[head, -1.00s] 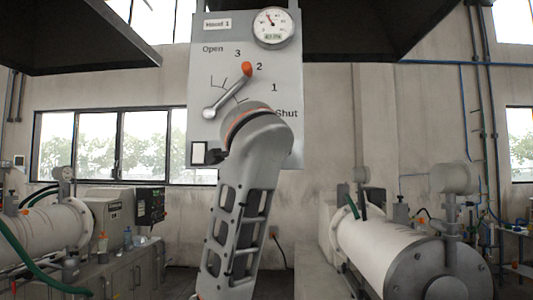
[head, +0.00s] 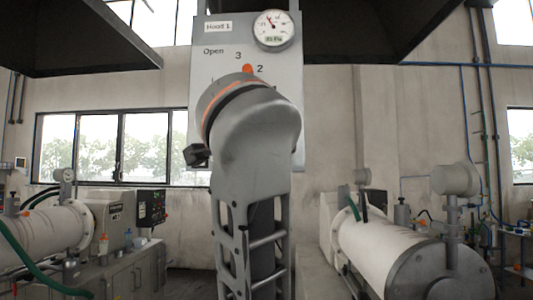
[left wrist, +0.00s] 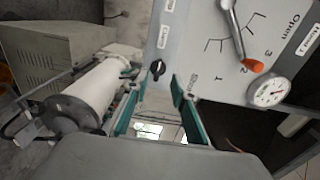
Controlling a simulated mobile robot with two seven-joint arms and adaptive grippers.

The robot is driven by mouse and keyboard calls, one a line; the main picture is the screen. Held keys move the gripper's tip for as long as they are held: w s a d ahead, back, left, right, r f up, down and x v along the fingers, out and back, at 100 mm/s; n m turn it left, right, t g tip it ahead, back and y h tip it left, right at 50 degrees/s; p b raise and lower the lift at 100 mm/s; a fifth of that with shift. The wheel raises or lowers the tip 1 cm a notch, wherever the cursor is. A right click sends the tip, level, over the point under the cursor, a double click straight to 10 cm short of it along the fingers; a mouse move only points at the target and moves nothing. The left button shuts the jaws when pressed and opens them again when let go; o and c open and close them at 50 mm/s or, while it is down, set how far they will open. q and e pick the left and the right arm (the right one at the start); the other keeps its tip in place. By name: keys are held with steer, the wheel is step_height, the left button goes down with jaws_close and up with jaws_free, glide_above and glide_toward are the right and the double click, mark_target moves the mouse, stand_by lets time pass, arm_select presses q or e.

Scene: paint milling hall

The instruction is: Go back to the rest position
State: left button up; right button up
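The grey "Hood 1" control panel (head: 210,55) hangs in the middle of the head view and also shows in the left wrist view (left wrist: 208,72). Its lever (left wrist: 238,32) has an orange knob (head: 247,69) by the mark 2; in the head view my arm hides the rest of the lever. My left gripper (left wrist: 155,92) has teal-padded fingers, spread apart with nothing held between them. It is apart from the lever, beyond the lower part of the panel in the wrist view. In the head view my arm hides it. My right gripper is not in view.
A round gauge (head: 273,29) sits at the panel's top right. A black knob (left wrist: 157,68) is on the panel near my left fingers. Dark hoods hang at upper left (head: 70,40) and upper right. White cylindrical mills stand at left (head: 50,228) and right (head: 385,240).

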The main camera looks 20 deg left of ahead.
arm_select(q)
steer(key=shift+v, duration=0.75)
